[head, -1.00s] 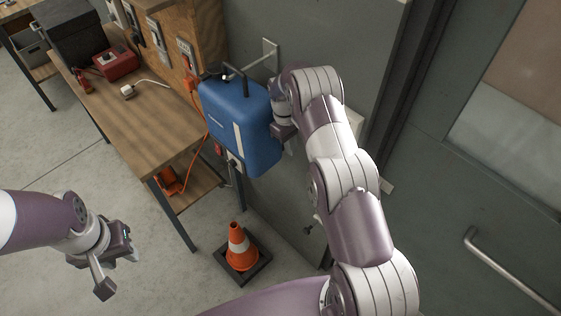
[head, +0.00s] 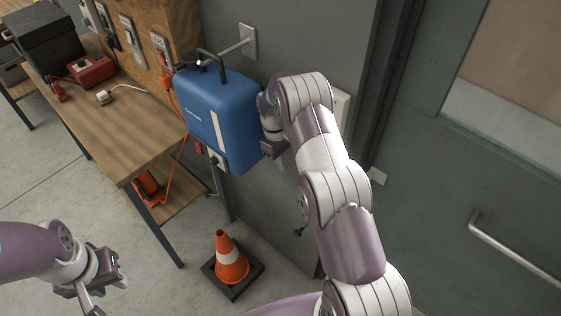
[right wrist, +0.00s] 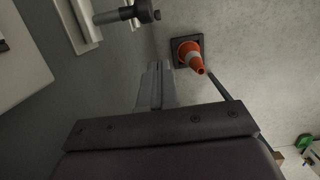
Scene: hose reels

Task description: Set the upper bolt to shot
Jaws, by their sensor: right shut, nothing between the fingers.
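No part that I can surely name as the upper bolt shows. In the right wrist view a metal rod with a dark round end (right wrist: 127,14) sticks out beside a pale plate at the top left; I cannot tell whether it is the bolt. My right gripper (right wrist: 156,70) is shut and empty, its fingers together and apart from that rod. In the head view the right gripper (head: 274,148) is beside the right side of the blue hose reel, partly hidden by my arm. My left gripper (head: 106,285) is open and empty at the lower left, over the floor.
The blue reel (head: 218,120) hangs on the grey wall. A wooden workbench (head: 120,135) with a red box (head: 92,70) stands at left. An orange cone (head: 230,262) stands on the floor. A grey door with a handle (head: 515,250) is at right.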

